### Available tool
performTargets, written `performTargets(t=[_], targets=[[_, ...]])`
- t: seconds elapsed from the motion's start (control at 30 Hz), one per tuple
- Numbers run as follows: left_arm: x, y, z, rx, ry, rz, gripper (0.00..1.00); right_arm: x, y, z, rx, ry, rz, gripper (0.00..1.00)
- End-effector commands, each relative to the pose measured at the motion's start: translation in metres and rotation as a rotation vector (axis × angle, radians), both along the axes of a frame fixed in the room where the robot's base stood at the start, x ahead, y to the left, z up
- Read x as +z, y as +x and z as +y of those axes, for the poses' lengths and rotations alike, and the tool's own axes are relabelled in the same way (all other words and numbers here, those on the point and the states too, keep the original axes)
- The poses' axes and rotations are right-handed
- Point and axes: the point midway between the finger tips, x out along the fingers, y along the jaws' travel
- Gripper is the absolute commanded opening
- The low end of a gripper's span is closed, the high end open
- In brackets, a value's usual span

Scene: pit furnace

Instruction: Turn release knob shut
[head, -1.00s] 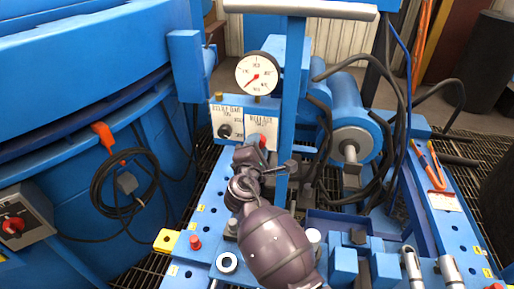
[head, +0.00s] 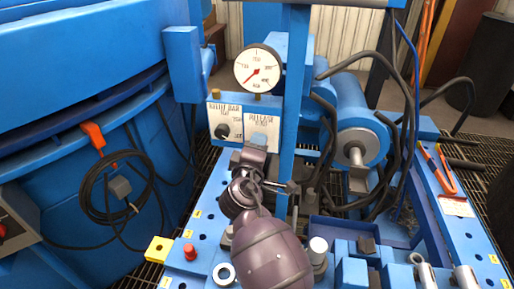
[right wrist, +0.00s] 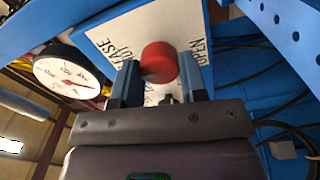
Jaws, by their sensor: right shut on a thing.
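The red release knob (right wrist: 159,62) sits on a white plate lettered RELEASE and OPEN in the right wrist view. My right gripper (right wrist: 158,72) has one finger on each side of the knob and is shut on it. In the head view my right gripper (head: 256,158) is at the lower part of the RELEASE plate (head: 263,122) and hides the knob. The knob's exact turn position cannot be told. My left gripper is not in view.
A white dial gauge (head: 258,69) stands above the panel. A black relief knob (head: 222,131) is close left of my gripper. A blue upright post (head: 295,100) and black hoses (head: 400,130) are to the right. A red button (head: 190,252) is at the lower left.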

Motion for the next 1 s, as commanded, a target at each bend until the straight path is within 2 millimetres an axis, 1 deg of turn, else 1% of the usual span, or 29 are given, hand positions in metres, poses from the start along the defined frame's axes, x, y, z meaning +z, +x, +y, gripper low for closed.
performTargets(t=[0.43,0.47,0.6,1.0], targets=[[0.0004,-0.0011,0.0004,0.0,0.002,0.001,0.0,0.0005,0.0001,0.0001,0.0,0.011,-0.002,0.16],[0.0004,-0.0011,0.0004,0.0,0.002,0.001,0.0,0.0005,0.0001,0.0,0.0,0.011,-0.002,0.44],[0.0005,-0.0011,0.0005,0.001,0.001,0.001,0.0,0.0005,0.0001,0.0001,0.0,0.01,-0.002,0.65],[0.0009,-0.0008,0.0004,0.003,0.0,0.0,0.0,0.0005,0.0001,-0.0007,0.0,0.009,-0.002,0.65]])
